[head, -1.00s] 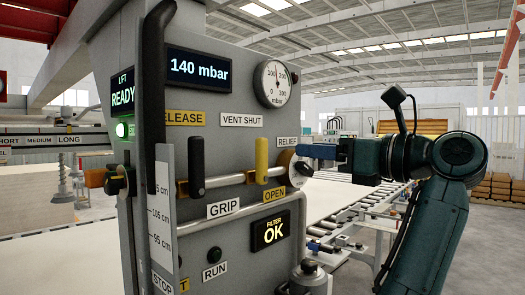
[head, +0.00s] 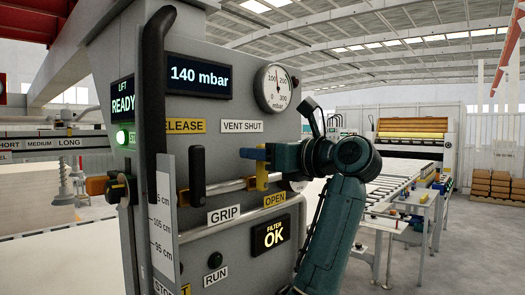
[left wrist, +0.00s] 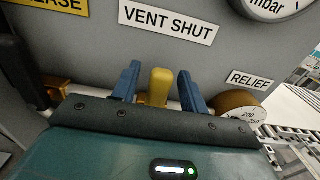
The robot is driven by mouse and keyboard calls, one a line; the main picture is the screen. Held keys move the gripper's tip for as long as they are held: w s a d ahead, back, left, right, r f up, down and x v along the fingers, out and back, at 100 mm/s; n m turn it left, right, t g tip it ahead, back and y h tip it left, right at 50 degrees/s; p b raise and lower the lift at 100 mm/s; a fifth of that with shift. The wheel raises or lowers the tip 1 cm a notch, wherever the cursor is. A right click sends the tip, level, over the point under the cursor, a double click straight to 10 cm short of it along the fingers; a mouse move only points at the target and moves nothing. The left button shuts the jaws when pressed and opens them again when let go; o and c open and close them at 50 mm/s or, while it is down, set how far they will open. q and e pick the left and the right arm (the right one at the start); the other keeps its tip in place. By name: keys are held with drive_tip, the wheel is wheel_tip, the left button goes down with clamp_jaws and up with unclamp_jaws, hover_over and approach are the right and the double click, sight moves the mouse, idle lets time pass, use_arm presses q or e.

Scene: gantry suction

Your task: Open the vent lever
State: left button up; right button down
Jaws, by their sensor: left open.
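The vent lever is a yellow upright handle (head: 262,181) on the grey panel, between the VENT SHUT label (head: 242,126) above and the OPEN label (head: 275,200) below. My left gripper (head: 255,153) is at the lever's upper part and hides some of it in the head view. In the left wrist view the blue fingers (left wrist: 159,82) stand apart, one on each side of the yellow lever (left wrist: 158,88), with gaps showing. The gripper is open. My right gripper is not in view.
A black grip handle (head: 197,172) stands left of the lever, and a horizontal bar runs behind. The relief knob (left wrist: 238,101) is close on the right. A pressure gauge (head: 274,87) sits above. A roller conveyor (head: 400,190) lies beyond.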

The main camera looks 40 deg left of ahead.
use_arm(q)
drive_tip(key=shift+c, duration=0.4)
clamp_jaws()
